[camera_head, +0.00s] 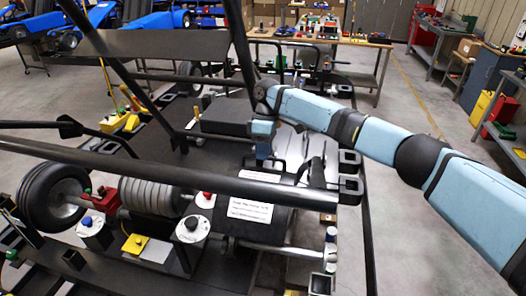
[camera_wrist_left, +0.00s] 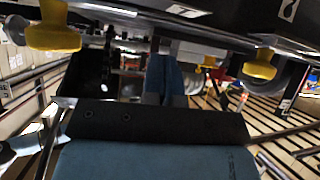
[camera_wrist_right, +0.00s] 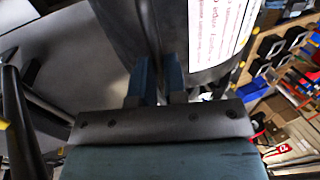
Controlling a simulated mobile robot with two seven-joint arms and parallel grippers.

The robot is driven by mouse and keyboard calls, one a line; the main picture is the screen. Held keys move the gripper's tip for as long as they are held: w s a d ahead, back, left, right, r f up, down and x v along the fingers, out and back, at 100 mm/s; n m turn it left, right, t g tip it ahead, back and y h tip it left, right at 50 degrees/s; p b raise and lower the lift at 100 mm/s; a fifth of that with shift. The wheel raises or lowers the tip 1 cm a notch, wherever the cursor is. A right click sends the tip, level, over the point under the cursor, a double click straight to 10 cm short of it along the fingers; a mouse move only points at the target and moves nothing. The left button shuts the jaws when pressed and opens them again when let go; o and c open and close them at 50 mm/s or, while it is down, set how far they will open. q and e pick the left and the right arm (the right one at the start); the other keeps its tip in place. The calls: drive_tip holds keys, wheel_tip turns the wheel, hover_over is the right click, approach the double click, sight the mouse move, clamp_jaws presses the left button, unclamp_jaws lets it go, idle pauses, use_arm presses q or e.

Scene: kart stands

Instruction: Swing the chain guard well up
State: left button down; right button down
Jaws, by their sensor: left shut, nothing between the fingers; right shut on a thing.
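The chain guard (camera_head: 283,194) is a black cover with white labels in the middle of the kart, in the head view. My right gripper (camera_head: 264,157) reaches down to its far side. In the right wrist view the blue fingers (camera_wrist_right: 158,85) are shut on a thin dark part of the guard (camera_wrist_right: 130,30), beside a white label with red print. The exact grip point is partly hidden. My left gripper (camera_wrist_left: 165,82) shows only in the left wrist view. Its fingers are together and empty, below a dark surface with yellow knobs.
A dark bar (camera_head: 200,172) crosses in front of the guard. A workbench (camera_head: 320,38) stands behind.

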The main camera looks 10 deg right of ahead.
drive_tip(key=c, duration=1.3)
unclamp_jaws()
drive_tip(key=shift+d+f, duration=0.1)
drive_tip(key=shift+f, duration=0.4)
drive_tip(key=shift+o, duration=0.7)
drive_tip(key=shift+w+f, duration=0.15)
drive_tip(key=shift+w, duration=0.2)
drive_tip(key=shift+s+r, duration=0.1)
drive_tip(key=shift+r, duration=0.6)
drive_tip(key=v, duration=1.2)
drive_tip(key=shift+w+d+r, duration=0.2)
drive_tip(key=shift+w, duration=0.2)
